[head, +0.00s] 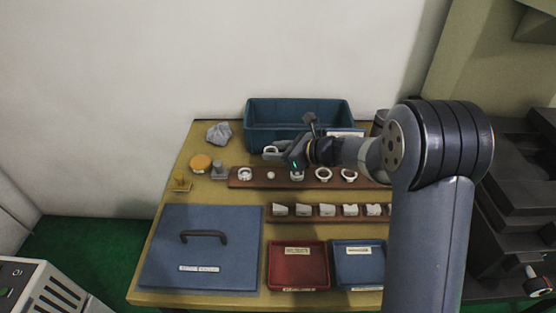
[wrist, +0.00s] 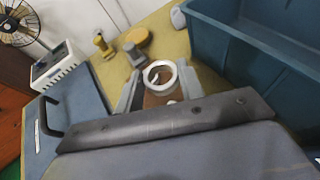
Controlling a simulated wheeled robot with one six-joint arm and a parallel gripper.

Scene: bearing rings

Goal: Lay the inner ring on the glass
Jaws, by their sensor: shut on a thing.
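A shiny white ring (wrist: 173,77) sits between the fingertips of my gripper (wrist: 163,85) in the wrist view. My gripper is shut on it. In the head view my gripper (head: 279,153) holds the ring (head: 270,149) above the back edge of the brown rack, in front of the blue-green bin. Whether this is the inner ring cannot be read from its shape alone. I cannot pick out a glass for certain; my arm hides part of the right side of the table.
The brown rack (head: 235,182) holds several ring parts. A second rack (head: 290,219) holds white blocks. The bin (head: 260,124), an orange round pad (head: 201,162), a grey stand (head: 219,171), a blue lidded box (head: 200,250), a red tray (head: 273,270) and a blue tray (head: 340,270) surround them.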

